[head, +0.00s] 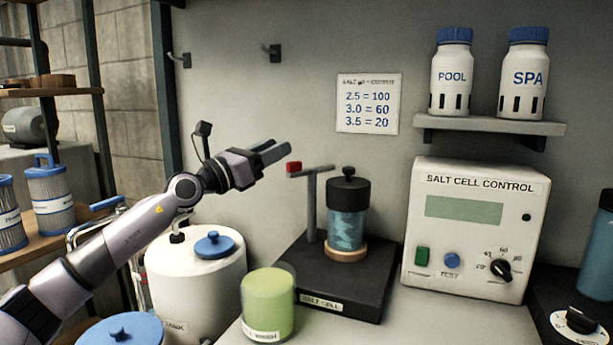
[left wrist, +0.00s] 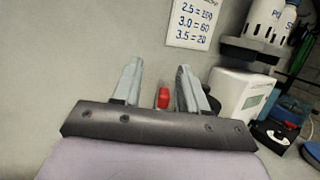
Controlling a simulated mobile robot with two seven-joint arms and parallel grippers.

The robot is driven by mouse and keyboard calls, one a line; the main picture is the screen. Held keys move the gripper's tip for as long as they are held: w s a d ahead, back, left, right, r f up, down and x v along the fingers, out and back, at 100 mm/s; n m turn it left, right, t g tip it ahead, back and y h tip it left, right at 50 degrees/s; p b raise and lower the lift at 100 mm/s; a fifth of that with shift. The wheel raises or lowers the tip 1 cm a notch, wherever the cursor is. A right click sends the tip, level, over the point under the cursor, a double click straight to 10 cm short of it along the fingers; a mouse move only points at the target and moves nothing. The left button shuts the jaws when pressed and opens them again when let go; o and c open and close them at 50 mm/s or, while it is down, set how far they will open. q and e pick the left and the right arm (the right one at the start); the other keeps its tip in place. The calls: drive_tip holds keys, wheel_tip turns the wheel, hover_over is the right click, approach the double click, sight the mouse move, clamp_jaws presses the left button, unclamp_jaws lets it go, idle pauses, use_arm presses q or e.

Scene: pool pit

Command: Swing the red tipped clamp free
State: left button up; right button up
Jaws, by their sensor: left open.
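The clamp is a grey post with a short arm that ends in a red tip (head: 294,168), standing on the black salt cell base (head: 345,285). The clear cell with a black cap (head: 348,195) stands on a tan ring to the right of the post. My left gripper (head: 277,150) is open and empty in the head view, just left of and slightly above the red tip. In the left wrist view the red tip (left wrist: 163,97) shows between the two fingers of my left gripper (left wrist: 158,80). The clamp's post is hidden there. My right gripper is not in view.
A jar of green liquid (head: 268,305) stands in front of the base. A white tank with a blue lid (head: 195,270) is at the left. The salt cell control box (head: 475,228) stands to the right, below a shelf (head: 490,125) with two white bottles.

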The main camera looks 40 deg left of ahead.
sight(291, 162)
use_arm(q)
drive_tip(key=f+g, duration=0.2)
drive_tip(key=d+f+g+b, duration=0.1)
drive_tip(key=shift+s+m+h, duration=0.35)
drive_tip(key=shift+m+h, duration=0.05)
drive_tip(key=p+x, duration=0.3)
drive_tip(key=x, duration=0.1)
drive_tip(key=shift+w+r+p, duration=0.15)
drive_tip(key=shift+w+p, duration=0.1)
drive_tip(key=shift+p, duration=0.05)
drive_tip(key=shift+f+p+x, duration=0.1)
drive_tip(key=shift+p+x, duration=0.1)
drive_tip(key=shift+x, duration=0.45)
drive_tip(key=shift+f+p+x, duration=0.15)
drive_tip(key=shift+p+x, duration=0.05)
drive_tip(key=shift+x, duration=0.45)
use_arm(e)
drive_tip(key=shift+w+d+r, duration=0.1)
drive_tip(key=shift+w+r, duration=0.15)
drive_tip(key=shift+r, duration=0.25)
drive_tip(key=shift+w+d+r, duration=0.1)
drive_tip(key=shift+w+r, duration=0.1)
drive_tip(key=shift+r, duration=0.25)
use_arm(q)
clamp_jaws()
